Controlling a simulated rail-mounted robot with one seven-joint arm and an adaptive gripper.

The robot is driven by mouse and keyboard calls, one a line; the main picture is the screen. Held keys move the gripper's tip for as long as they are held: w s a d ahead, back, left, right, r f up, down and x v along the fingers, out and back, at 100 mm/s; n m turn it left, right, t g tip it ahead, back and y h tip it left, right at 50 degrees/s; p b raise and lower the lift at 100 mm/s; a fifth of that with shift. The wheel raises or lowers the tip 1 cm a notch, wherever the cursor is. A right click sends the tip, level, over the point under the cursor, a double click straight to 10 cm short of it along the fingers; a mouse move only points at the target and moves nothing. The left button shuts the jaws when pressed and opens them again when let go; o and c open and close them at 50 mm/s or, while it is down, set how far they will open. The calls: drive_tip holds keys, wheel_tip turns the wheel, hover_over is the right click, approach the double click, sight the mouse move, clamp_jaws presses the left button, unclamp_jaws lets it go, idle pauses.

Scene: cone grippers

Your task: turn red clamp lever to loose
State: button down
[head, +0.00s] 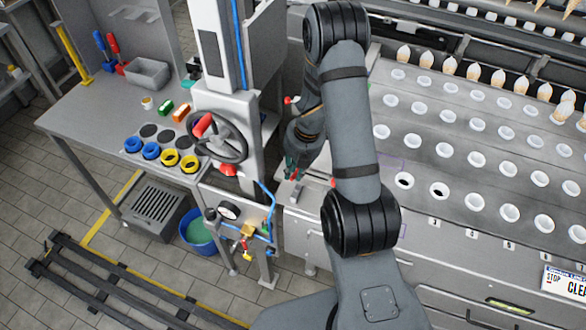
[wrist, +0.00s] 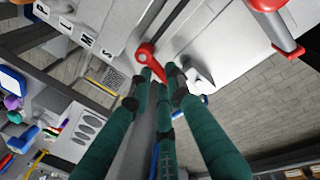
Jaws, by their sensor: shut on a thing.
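The red clamp lever (wrist: 147,54) shows in the upper middle of the wrist view. Its rounded end lies against a pale machine surface, and its arm runs down between the green fingers of my gripper (wrist: 158,82). The fingers are closed on the lever, and their tips hide part of it. In the head view my gripper (head: 291,168) is small, left of my large grey arm, above the left end of the long machine. A bit of red shows near the fingertips there, but the lever is too small to make out clearly.
Another red handle (wrist: 275,25) is at the upper right of the wrist view. In the head view, a column with a handwheel (head: 217,137) stands close to the left. A gauge stand (head: 229,211) is below it. Rows of white cups (head: 477,125) fill the right.

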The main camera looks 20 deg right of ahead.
drive_tip(key=c, duration=1.6)
unclamp_jaws()
drive_tip(key=shift+r, duration=0.1)
drive_tip(key=shift+r, duration=0.6)
drive_tip(key=r, duration=0.3)
drive_tip(key=s+d+r, duration=0.1)
drive_tip(key=r, duration=0.6)
drive_tip(key=shift+s+d+r, duration=0.2)
drive_tip(key=shift+s+d, duration=0.1)
drive_tip(key=shift+s, duration=0.1)
drive_tip(key=shift+f, duration=0.1)
drive_tip(key=f, duration=0.4)
drive_tip(key=w+a+f, duration=0.1)
drive_tip(key=f, duration=0.6)
drive_tip(key=shift+w+a+f, duration=0.3)
drive_tip(key=shift+w, duration=0.15)
